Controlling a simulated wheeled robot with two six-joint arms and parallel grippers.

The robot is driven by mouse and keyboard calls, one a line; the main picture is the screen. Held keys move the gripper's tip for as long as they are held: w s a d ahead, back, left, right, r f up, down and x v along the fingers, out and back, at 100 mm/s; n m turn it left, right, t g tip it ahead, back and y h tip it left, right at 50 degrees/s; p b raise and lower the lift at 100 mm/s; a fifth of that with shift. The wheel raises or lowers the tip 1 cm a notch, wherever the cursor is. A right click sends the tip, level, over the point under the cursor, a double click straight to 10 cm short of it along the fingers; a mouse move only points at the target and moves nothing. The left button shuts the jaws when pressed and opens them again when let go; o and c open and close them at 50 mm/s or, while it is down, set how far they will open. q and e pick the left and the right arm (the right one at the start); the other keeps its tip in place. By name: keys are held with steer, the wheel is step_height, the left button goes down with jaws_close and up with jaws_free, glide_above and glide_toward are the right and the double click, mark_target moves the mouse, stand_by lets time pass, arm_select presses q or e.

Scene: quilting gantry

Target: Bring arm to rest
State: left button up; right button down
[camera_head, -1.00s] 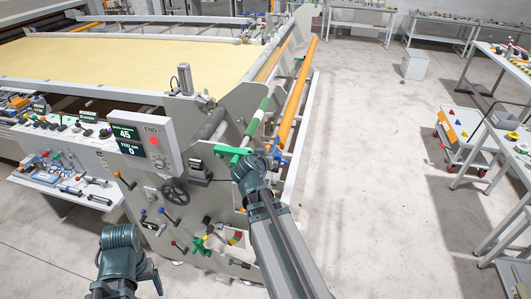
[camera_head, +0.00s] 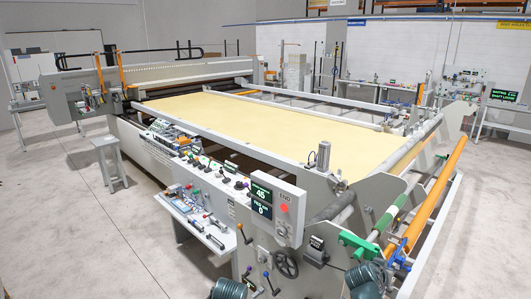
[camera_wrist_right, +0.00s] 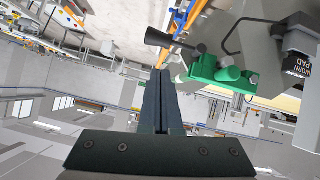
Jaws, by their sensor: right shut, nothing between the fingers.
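My right gripper (camera_wrist_right: 160,78) is shut, with its two dark fingers together and nothing between them. In the right wrist view, a green bracket (camera_wrist_right: 215,72) and a black-knobbed lever (camera_wrist_right: 158,37) lie just beyond and to the right of the fingertips; I cannot tell whether they touch. In the head view, a teal part of my right arm shows at the bottom edge, below the green bracket (camera_head: 357,245). A teal part of my left arm shows at the bottom edge further left. Neither gripper's fingers show in the head view.
The quilting machine with its cream fabric (camera_head: 280,118) fills the middle. Its control panel (camera_head: 275,208) reads 45 and 0. Orange roller (camera_head: 432,200) and green-white roller (camera_head: 392,213) run along the right. A grey stool (camera_head: 110,160) stands left.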

steer(key=s+a+f+n+g+y+b, duration=0.2)
steer(key=a+f+n+b, duration=0.15)
steer(key=a+f, duration=0.6)
steer(key=s+a+f+n+g+y+b, duration=0.1)
steer(key=a+f+n+y+b, duration=0.15)
steer(key=a+f+b, duration=0.45)
steer(key=s+a+f+n+g+y+b, duration=0.1)
steer(key=s+a+f+n+g+b, duration=0.1)
steer(key=a, duration=0.7)
steer(key=s+a+f+n+g+y+b, duration=0.2)
steer(key=s+a+f+n, duration=0.1)
steer(key=s+a+f, duration=0.4)
steer(key=s+a, duration=0.1)
steer(key=a, duration=0.2)
steer(key=shift+s+f+n, duration=0.2)
steer(key=shift+f+n, duration=0.1)
steer(key=shift+n, duration=0.1)
